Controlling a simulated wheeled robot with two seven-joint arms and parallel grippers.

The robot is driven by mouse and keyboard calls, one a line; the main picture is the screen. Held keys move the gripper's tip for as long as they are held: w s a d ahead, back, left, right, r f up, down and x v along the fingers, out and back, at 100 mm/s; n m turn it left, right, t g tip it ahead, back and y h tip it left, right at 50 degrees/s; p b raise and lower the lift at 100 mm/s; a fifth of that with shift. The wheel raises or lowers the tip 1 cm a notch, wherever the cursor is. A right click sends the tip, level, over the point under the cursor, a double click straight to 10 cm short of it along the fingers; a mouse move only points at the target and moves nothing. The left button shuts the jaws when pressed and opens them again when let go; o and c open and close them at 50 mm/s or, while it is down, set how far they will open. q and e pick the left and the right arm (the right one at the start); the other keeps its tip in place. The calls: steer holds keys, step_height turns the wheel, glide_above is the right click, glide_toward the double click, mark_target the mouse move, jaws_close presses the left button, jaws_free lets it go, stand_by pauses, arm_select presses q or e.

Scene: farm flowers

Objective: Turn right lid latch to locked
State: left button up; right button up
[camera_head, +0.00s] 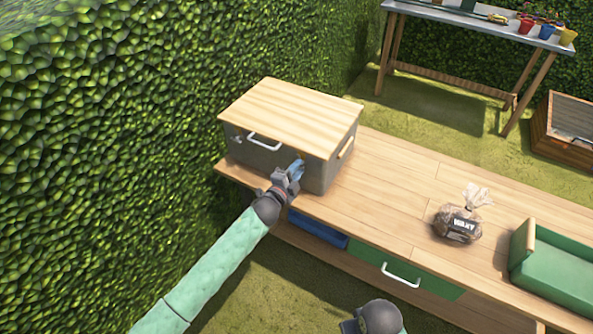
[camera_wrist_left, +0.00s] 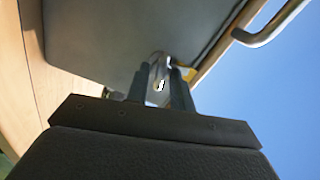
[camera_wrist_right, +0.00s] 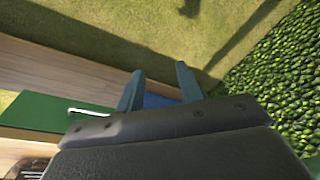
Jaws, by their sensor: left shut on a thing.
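A grey box (camera_head: 312,174) with a wooden lid (camera_head: 290,112) stands on the wooden bench, and the lid is down. A white handle (camera_head: 265,142) is on its front. The left lid latch (camera_head: 237,138) shows near the left end of the front. My left gripper (camera_head: 296,168) is at the right part of the box front. In the left wrist view its fingers (camera_wrist_left: 160,72) are shut on the small metal right latch (camera_wrist_left: 159,80), with a yellow part beside it. The fingers partly hide the latch, so its exact angle is unclear. My right gripper (camera_wrist_right: 160,80) is open and empty, low before the bench.
A bag of soil (camera_head: 458,222) and a green seat-like box (camera_head: 555,268) stand on the bench (camera_head: 390,190) to the right. Below are a green drawer (camera_head: 400,268) and a blue item (camera_head: 318,230). A hedge (camera_head: 90,150) borders the left.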

arm_select(q)
steer(key=m, duration=0.2)
steer(key=shift+f+m, duration=0.1)
steer(key=shift+m, duration=0.3)
arm_select(e)
steer(key=shift+s+r, duration=0.1)
steer(key=shift+r, duration=0.35)
steer(key=shift+d+r, duration=0.15)
steer(key=shift+r, duration=0.05)
arm_select(q)
steer(key=o, duration=0.9)
steer(key=shift+o, duration=0.2)
arm_select(e)
steer(key=shift+s+f, duration=0.1)
steer(key=shift+f, duration=0.05)
